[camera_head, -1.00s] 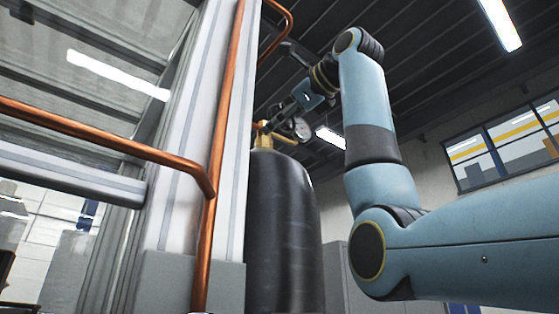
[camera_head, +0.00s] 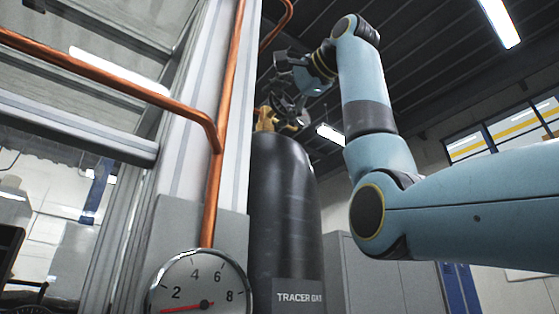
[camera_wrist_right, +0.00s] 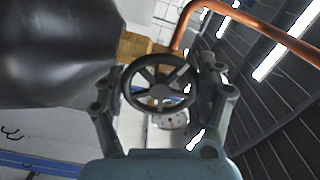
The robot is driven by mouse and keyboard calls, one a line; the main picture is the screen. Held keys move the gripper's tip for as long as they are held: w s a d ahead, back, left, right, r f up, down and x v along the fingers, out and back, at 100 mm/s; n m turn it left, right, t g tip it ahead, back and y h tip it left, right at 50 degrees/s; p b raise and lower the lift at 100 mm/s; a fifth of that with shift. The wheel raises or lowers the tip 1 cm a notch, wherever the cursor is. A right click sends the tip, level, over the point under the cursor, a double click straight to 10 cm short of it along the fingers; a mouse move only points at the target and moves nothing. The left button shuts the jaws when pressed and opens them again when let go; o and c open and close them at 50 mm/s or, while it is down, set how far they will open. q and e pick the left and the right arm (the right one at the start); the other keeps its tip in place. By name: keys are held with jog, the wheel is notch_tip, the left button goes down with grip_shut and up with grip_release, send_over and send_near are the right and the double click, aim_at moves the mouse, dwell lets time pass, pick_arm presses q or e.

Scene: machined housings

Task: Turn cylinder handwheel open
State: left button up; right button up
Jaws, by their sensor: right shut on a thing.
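A tall black gas cylinder (camera_head: 285,215), labelled "TRACER GA…" with the end cut off, stands upright beside a pale column. A brass valve (camera_head: 265,119) sits on its top. The dark spoked handwheel (camera_wrist_right: 160,86) is face-on in the right wrist view, in front of the brass valve (camera_wrist_right: 136,46). My right gripper (camera_wrist_right: 164,84) has one finger on each side of the wheel and is shut on its rim. In the head view my right gripper (camera_head: 290,105) is small and partly hides the valve and wheel. My left gripper is not in view.
Copper pipes (camera_head: 224,130) run along the column (camera_head: 185,130), close left of the valve. A large dial gauge (camera_head: 200,285) is in the lower foreground, and a small gauge (camera_wrist_right: 172,122) shows behind the wheel. A grey cabinet (camera_head: 345,275) stands behind the cylinder.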

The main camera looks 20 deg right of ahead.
jog(key=n, duration=0.2)
jog(key=f+n+b, duration=0.1)
jog(key=n, duration=0.2)
jog(key=shift+w+n+b, duration=0.1)
jog(key=shift+n+b, duration=0.2)
jog(key=n, duration=0.4)
jog(key=shift+d+b, duration=0.15)
jog(key=shift+b, duration=0.25)
jog(key=n, duration=0.5)
jog(key=shift+d, duration=0.15)
jog(key=n, duration=0.4)
jog(key=shift+w+d+r+n+b, duration=0.1)
jog(key=shift+d+n+b, duration=0.05)
jog(key=shift+n+b, duration=0.2)
jog(key=o, duration=1.1)
jog(key=shift+o, duration=0.3)
jog(key=shift+r, duration=0.1)
jog(key=shift+s, duration=0.2)
